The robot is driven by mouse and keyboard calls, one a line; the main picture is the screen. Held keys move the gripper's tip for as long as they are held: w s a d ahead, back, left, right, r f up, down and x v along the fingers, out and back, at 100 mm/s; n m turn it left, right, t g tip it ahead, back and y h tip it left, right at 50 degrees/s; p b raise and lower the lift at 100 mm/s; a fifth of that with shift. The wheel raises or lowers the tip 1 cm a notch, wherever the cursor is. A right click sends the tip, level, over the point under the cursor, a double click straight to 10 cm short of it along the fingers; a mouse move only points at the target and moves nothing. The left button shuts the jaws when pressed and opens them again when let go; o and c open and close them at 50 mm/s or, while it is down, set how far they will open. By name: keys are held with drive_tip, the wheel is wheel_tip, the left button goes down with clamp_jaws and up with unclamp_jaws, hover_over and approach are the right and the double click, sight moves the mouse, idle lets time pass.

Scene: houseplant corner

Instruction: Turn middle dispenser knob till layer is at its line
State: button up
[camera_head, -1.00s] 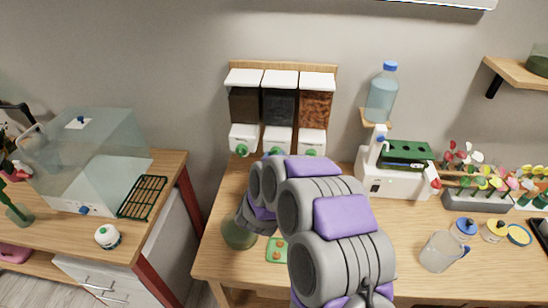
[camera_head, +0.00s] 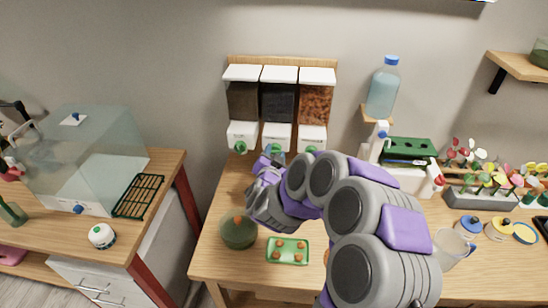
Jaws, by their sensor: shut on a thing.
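Three wall dispensers hang side by side, with dark brown filling on the left, black in the middle (camera_head: 278,103) and reddish-brown bark-like filling on the right. Green knobs show on the left dispenser (camera_head: 240,147) and the right dispenser (camera_head: 311,149). My gripper (camera_head: 275,153) is at the front of the middle dispenser, shut on its knob, which it mostly hides. A round green glass bowl (camera_head: 239,233) stands on the table, below and left of my gripper. Its layer and any line are too small to make out.
A green tray (camera_head: 301,245) with several small orange-brown things lies right of the bowl. A blue-capped bottle (camera_head: 382,92), a white machine, potted flowers (camera_head: 482,197) and a clear pitcher (camera_head: 450,246) stand to the right. A glass case (camera_head: 90,150) is on the left counter.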

drive_tip(key=shift+f+m, duration=0.25)
drive_tip(key=shift+m, duration=0.05)
idle(0.4)
drive_tip(key=o, duration=0.9)
drive_tip(key=shift+o, duration=0.7)
drive_tip(key=shift+a+r, duration=0.1)
